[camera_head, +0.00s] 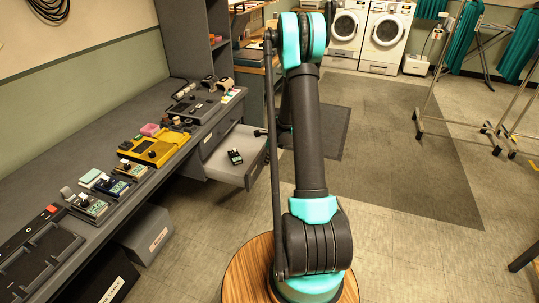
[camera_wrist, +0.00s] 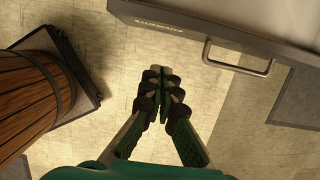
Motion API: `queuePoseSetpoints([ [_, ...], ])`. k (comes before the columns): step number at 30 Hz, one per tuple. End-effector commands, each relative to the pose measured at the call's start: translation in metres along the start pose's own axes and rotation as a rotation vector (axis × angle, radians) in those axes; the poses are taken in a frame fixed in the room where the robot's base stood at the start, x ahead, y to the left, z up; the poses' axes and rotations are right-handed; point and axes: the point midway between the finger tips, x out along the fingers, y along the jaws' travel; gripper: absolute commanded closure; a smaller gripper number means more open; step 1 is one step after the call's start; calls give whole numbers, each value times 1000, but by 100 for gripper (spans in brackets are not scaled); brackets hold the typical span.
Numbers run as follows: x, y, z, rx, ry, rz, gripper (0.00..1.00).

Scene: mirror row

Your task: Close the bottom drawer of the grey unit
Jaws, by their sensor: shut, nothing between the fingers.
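The grey unit (camera_head: 185,105) stands along the left in the head view. One of its drawers (camera_head: 222,172) is pulled out, low on the unit's right end, with a small dark object (camera_head: 235,157) lying in it. In the wrist view the drawer's dark front (camera_wrist: 180,22) with a label and a metal bar handle (camera_wrist: 236,58) crosses the upper right. My gripper (camera_wrist: 164,74) is shut and empty, pointing toward the drawer front, left of the handle. In that view its fingertips appear apart from the front. In the head view my arm hides much of the area right of the drawer.
Pedals and small devices, including a yellow one (camera_head: 152,148), stand on the unit's top. Grey boxes (camera_head: 145,234) sit beneath it. White washing machines (camera_head: 386,35) stand at the back, and metal racks (camera_head: 424,115) at right. The floor (camera_head: 400,150) right of my arm is largely clear.

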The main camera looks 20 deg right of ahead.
Motion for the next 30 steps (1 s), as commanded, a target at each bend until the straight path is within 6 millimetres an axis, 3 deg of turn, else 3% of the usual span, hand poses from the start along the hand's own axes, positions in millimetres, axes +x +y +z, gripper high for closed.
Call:
queuePoseSetpoints([
  [4, 25, 0, 0, -2, 0, 0, 100],
  [12, 31, 0, 34, -2, 0, 1, 100],
  [26, 32, 0, 39, -1, 0, 0, 100],
  [30, 35, 0, 54, -4, 0, 1, 100],
])
